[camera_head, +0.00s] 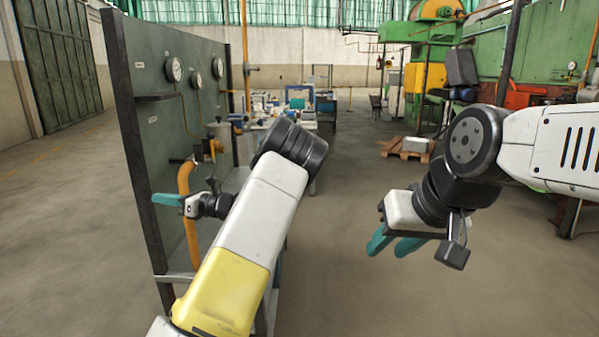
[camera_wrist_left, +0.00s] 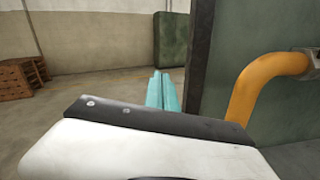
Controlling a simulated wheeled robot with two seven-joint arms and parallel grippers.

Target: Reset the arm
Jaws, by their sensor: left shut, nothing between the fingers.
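My left arm rises from the bottom of the head view and bends at a black joint. My left gripper (camera_head: 166,200) points left, its teal fingers together and empty, in front of the green gauge panel (camera_head: 150,90). In the left wrist view its teal fingers (camera_wrist_left: 160,92) lie side by side, left of the panel's dark edge. My right gripper (camera_head: 395,244) hangs at the right of the head view over open floor. Its two teal fingers are apart, with nothing seen between them.
A yellow pipe (camera_head: 187,215) runs up the panel close to my left gripper; it also shows in the left wrist view (camera_wrist_left: 258,82). A cluttered workbench (camera_head: 300,108) stands behind. Green machinery (camera_head: 550,50) and a wooden pallet (camera_head: 407,149) are at the right. The middle floor is clear.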

